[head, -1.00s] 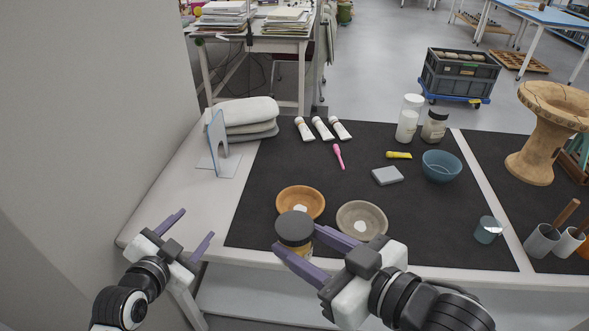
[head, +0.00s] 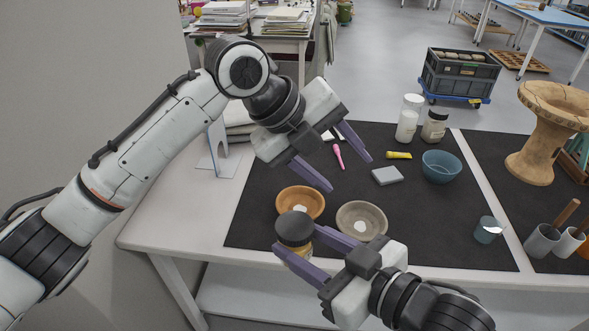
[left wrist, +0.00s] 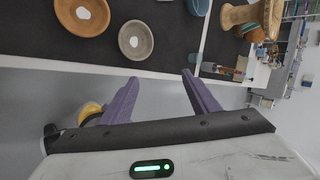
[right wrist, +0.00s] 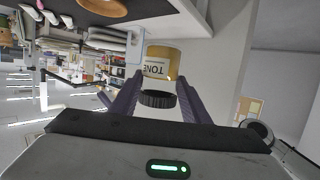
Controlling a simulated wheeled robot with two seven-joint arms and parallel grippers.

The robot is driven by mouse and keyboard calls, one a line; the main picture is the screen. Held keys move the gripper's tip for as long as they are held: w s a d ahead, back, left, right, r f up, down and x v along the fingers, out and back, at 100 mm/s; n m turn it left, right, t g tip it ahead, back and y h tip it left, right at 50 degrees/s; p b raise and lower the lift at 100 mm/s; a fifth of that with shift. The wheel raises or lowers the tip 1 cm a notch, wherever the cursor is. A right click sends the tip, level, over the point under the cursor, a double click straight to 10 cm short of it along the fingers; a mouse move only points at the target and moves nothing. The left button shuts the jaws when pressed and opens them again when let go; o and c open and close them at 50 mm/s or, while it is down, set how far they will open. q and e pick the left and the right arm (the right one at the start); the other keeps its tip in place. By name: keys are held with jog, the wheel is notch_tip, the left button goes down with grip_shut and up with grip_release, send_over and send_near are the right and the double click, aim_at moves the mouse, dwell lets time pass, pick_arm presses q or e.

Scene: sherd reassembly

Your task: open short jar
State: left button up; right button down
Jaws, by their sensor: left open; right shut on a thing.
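The short jar has a dark ribbed lid (head: 294,228) on top and a yellow-labelled body (head: 301,253). It is upright at the table's front edge in the head view. My right gripper (head: 297,240) is shut on the jar's body. The right wrist view shows the jar (right wrist: 162,62) between the fingers, with the dark lid (right wrist: 158,98) on it. My left gripper (head: 350,175) is open and empty, above the mat and beyond the jar. In the left wrist view its fingers (left wrist: 161,78) are apart, and a yellow piece, apparently the jar (left wrist: 91,109), shows partly behind one finger.
An orange bowl (head: 297,199) and a grey bowl (head: 362,212) lie just behind the jar on the dark mat (head: 440,235). The mat's front right is mostly clear.

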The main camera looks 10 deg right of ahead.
pick_arm(q)
jog(key=s+a+r+m+y, duration=0.3)
jog(key=a+r+m+y, duration=0.1)
jog(key=m, duration=0.1)
jog(key=r+m+g+y, duration=0.1)
jog(key=m+g+y, duration=0.1)
jog(key=m+y, duration=0.15)
send_over(294, 223)
jog(key=shift+s+f+m, duration=0.1)
jog(key=shift+f+m, duration=0.15)
jog(key=shift+m, duration=0.1)
notch_tip(294, 223, down, 7)
jog(key=shift+f, duration=0.15)
